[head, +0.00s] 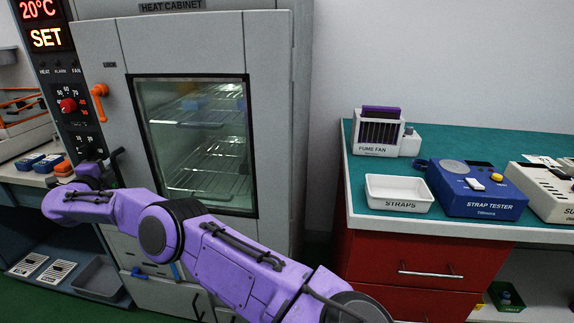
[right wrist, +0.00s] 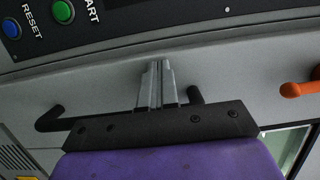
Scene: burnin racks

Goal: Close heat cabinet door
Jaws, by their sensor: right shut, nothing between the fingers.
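The heat cabinet door (head: 268,110) is grey with a glass window (head: 200,140) and lies flush or nearly flush with the cabinet front. I cannot tell whether it is fully shut. Its orange handle (head: 99,100) is at the door's left side, and it also shows at the right edge of the right wrist view (right wrist: 300,88). My right gripper (right wrist: 157,68) is shut and empty, its fingers in front of a grey surface beside the START button panel. I cannot tell whether they touch it. In the head view it is mostly hidden around my wrist, below the handle. My left gripper is not in view.
The control panel (head: 72,90) with a red knob stands left of the door. My right arm crosses low in front of the cabinet. At right, a green-topped bench (head: 460,226) holds a straps tray (head: 398,206), a strap tester (head: 475,205) and a fume fan (head: 377,150).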

